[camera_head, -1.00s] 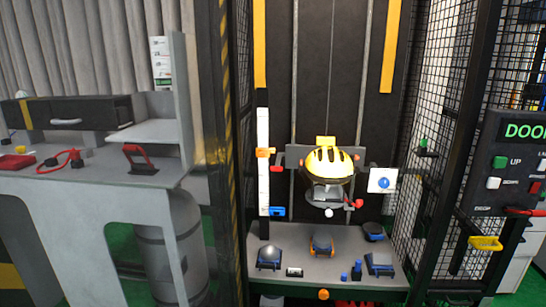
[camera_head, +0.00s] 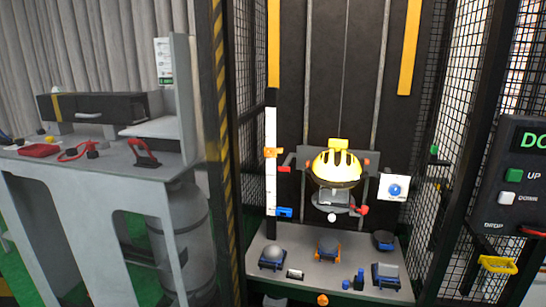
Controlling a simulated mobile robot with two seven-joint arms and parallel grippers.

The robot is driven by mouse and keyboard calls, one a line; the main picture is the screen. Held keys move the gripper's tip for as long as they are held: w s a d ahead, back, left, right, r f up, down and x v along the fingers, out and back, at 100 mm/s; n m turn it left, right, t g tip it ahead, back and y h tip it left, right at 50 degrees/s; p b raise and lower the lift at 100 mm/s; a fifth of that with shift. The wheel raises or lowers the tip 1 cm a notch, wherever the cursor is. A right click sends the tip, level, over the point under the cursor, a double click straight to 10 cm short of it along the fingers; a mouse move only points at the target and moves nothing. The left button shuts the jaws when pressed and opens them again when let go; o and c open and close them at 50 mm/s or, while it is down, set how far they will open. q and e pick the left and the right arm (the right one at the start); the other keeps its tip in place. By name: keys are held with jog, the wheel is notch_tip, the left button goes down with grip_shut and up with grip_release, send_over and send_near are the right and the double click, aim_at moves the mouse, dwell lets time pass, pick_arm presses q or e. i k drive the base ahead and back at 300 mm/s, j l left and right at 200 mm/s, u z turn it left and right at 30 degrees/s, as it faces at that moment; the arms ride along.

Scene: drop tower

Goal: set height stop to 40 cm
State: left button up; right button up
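A white vertical scale (camera_head: 270,180) stands at the left inside the drop tower. An orange slider (camera_head: 272,153) sits on its upper part, and a blue slider (camera_head: 285,212) sits on it lower down. The scale's markings are too small to read, and I cannot tell from the picture which slider is the height stop. A yellow helmet (camera_head: 337,167) rests on the carriage to the right of the scale. Neither of my grippers shows.
Several blocks and anvils, such as a grey dome (camera_head: 272,256), stand on the tower's base plate (camera_head: 350,285). Mesh walls flank the tower opening. A control panel (camera_head: 515,190) is at right, a grey workbench (camera_head: 90,172) at left. A yellow-black post (camera_head: 222,110) edges the opening.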

aim_at(268, 152)
jog(key=i+u, duration=0.15)
jog(key=u, duration=0.65)
jog(key=i+l+u, duration=0.65)
jog(key=i+l, duration=0.15)
jog(key=l, duration=0.25)
jog(key=i+l, duration=0.15)
jog(key=l, duration=0.2)
jog(key=i+l+u, duration=0.1)
jog(key=l, duration=0.3)
jog(key=i+l, duration=0.2)
jog(key=l, duration=0.2)
